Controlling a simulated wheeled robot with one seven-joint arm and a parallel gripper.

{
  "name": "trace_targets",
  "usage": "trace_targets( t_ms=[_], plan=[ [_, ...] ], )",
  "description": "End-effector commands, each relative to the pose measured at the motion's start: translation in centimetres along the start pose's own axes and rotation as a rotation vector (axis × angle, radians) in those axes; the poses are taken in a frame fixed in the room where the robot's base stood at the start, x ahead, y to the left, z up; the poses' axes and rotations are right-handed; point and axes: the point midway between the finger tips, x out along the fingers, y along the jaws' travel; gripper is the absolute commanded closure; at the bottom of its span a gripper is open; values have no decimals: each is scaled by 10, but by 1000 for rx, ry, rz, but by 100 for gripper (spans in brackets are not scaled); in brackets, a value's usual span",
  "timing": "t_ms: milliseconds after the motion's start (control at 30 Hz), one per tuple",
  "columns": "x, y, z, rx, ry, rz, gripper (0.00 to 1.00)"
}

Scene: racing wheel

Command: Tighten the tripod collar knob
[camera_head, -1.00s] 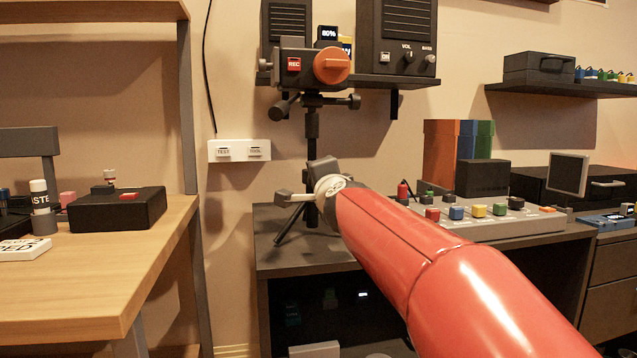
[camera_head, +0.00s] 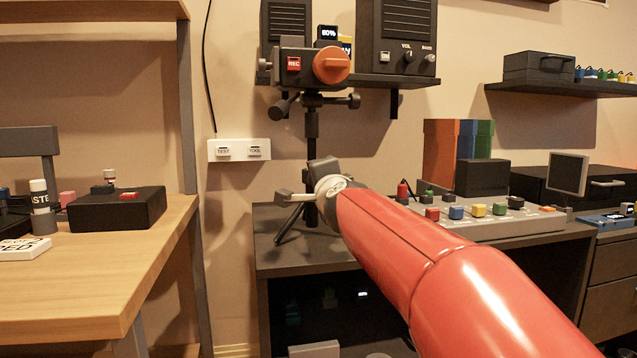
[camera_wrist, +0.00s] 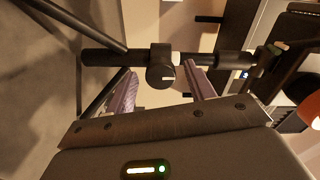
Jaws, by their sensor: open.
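The black tripod (camera_head: 312,130) stands on the dark desk and carries a camera (camera_head: 293,65) with an orange dial. In the wrist view its column (camera_wrist: 105,58) runs sideways across the upper picture. A dark collar on it bears a round black knob (camera_wrist: 161,76) with a small pale mark. My gripper (camera_wrist: 160,84) is open, with one purple finger on each side of the knob. Gaps show between the fingers and the knob; I cannot tell its depth between them. In the head view my wrist and gripper hide the collar and knob.
Tripod legs (camera_wrist: 97,98) spread close to my gripper. A control panel with coloured buttons (camera_head: 480,225) lies to the right on the desk (camera_head: 290,262). A shelf with speakers (camera_head: 395,40) is behind the camera. A wooden table (camera_head: 110,270) is at left.

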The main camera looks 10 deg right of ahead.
Motion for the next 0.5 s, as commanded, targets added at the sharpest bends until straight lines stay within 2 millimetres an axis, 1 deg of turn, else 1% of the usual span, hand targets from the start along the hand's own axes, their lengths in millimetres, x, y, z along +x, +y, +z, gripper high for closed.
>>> trace_targets(
  t_ms=[300, 400, 500],
  plan=[
    [-51, -1, -1, -1, 1, -2, 46],
    [-64, -1, 0, -1, 0, -1, 46],
    [-72, 0, 0, 0, 0, -1, 46]
  ],
)
